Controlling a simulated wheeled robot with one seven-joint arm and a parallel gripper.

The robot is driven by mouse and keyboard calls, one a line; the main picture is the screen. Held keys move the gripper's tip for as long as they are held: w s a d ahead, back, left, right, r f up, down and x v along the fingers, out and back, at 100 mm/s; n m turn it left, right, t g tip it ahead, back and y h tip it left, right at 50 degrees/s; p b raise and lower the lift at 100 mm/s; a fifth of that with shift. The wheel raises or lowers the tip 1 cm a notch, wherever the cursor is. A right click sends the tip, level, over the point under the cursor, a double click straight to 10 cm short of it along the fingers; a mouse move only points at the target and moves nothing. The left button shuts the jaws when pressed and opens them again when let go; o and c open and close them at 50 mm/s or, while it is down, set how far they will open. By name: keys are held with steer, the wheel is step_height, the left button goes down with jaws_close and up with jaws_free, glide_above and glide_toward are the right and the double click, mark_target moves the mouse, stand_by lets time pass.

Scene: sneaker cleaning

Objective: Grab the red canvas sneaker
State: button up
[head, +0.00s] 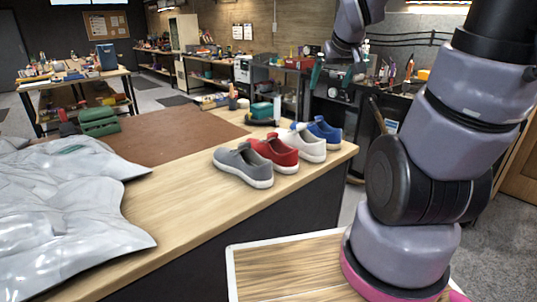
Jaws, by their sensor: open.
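The red canvas sneaker (276,151) stands on the wooden counter near its right end, second in a row of sneakers. It has a white sole, and the grey sneaker (243,167) in front hides part of its left side. The white sneaker (302,142) stands close behind it on the right. My gripper (338,78) shows small at the top centre, in the air above and to the right of the sneakers. It is open and apart from all the sneakers. Its details are hard to make out against the busy background.
A blue sneaker (325,131) ends the row at the back. A brown mat (150,137) covers the counter's middle, with a green box (99,121) at its far left edge. A crumpled silvery sheet (60,220) lies at left. Bare wood lies in front of the sneakers.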

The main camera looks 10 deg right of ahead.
steer(key=w+d+f+n, duration=0.2)
steer(key=w+f, duration=0.3)
steer(key=f, duration=0.1)
steer(key=n+t+y, duration=0.3)
steer(key=n+y, duration=0.3)
steer(key=y, duration=0.2)
glide_toward(272, 143)
steer(key=s, duration=0.2)
steer(key=s+d+r, duration=0.1)
steer(key=shift+a, duration=0.55)
steer(key=x, duration=1)
steer(key=shift+w+a, duration=0.15)
steer(key=shift+w, duration=0.1)
steer(key=shift+y, duration=0.3)
steer(key=c, duration=1.4)
steer(key=shift+r, duration=0.1)
